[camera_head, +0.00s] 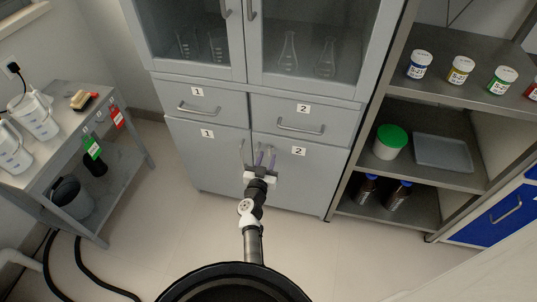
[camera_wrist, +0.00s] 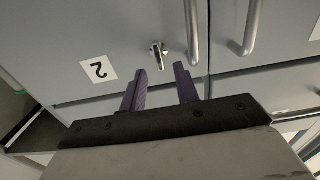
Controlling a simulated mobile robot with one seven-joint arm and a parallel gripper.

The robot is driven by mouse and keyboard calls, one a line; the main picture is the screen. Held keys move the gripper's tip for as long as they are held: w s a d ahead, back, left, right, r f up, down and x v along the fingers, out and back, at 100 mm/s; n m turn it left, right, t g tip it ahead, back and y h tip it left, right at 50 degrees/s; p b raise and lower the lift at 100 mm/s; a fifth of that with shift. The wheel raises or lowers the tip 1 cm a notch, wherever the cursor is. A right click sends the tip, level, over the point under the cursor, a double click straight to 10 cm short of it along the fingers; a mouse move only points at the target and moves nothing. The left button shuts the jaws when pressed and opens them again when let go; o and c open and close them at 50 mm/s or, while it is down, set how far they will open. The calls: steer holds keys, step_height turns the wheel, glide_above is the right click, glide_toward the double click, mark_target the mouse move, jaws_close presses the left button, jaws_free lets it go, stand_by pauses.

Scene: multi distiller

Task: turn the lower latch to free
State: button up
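The lower latch (camera_wrist: 158,50) is a small metal piece on the grey lower door marked 2 (camera_wrist: 60,25), between the number label and a bar handle (camera_wrist: 191,35). Its turned position is hard to read. In the head view I cannot make it out behind my gripper. My gripper (camera_wrist: 160,72) has two purple fingers spread apart, with nothing between them. The latch appears just beyond the fingertips, roughly in line with the gap, and apart from them. In the head view my gripper (camera_head: 265,157) is in front of the meeting edge of the two lower doors.
A second bar handle (camera_wrist: 252,27) stands beside the first. Drawers (camera_head: 300,122) and glass-fronted doors with flasks (camera_head: 288,52) lie above. A shelf unit (camera_head: 455,165) with jars and bottles stands at right, a side table (camera_head: 70,135) at left. Floor in between is clear.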

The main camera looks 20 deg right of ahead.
mark_target(269, 151)
steer(key=shift+b+x, duration=0.3)
steer(key=shift+x, duration=1.4)
jaws_close()
